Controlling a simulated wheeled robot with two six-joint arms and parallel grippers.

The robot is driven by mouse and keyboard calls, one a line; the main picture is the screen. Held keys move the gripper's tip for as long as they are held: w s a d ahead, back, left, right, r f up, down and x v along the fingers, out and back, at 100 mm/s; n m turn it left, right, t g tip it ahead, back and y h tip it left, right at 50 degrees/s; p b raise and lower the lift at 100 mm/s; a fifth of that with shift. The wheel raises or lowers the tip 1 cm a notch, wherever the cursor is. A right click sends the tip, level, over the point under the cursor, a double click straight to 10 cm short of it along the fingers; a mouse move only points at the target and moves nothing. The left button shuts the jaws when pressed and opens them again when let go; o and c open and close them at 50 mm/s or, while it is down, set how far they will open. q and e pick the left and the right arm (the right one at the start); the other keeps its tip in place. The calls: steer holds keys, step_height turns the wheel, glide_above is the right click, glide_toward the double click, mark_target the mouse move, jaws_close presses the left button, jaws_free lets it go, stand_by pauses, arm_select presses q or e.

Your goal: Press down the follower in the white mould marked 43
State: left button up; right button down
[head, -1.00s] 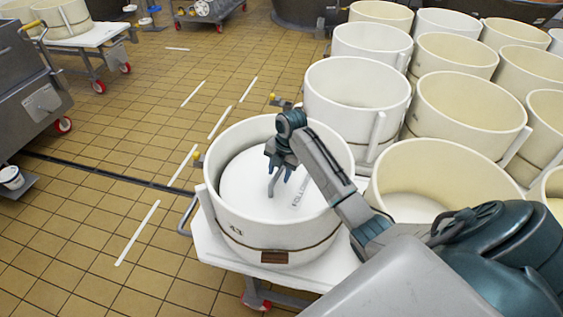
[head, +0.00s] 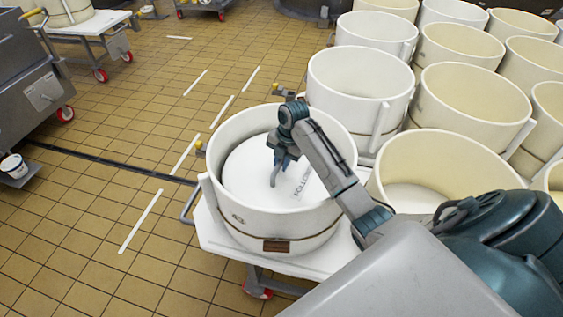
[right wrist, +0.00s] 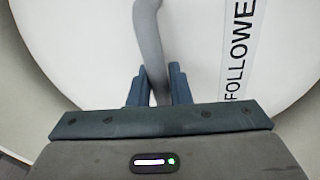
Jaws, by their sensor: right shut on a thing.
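The white mould (head: 232,226) is a round tub with a dark band and a brown plate at its front. Its mark is small and blurred now. The follower (head: 243,172), a white disc lettered "FOLLOWER", lies inside, below the rim. The right wrist view shows the disc (right wrist: 90,60) close up. My right gripper (head: 284,158) is inside the mould's opening, above the disc. In the right wrist view its fingers (right wrist: 158,88) are shut around a grey curved bar (right wrist: 147,30), which looks like the follower's handle. My left gripper is not in view.
The mould stands on a white-topped trolley (head: 222,246) with red wheels. Other white and cream moulds (head: 362,75) crowd behind it and to the right, one cream mould (head: 440,160) close beside it. Tiled floor (head: 90,210) with white stripes is clear to the left.

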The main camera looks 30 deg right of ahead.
stand_by(0.5)
stand_by(0.8)
steer(key=shift+f, duration=0.1)
steer(key=shift+s+a+f, duration=0.1)
steer(key=shift+s+f, duration=0.15)
steer(key=shift+f, duration=0.05)
stand_by(1.1)
steer(key=shift+r+p, duration=0.15)
steer(key=shift+p, duration=0.3)
stand_by(0.4)
steer(key=c, duration=1.3)
jaws_free()
steer(key=shift+w, duration=0.15)
steer(key=shift+o, duration=0.2)
steer(key=shift+r, duration=0.1)
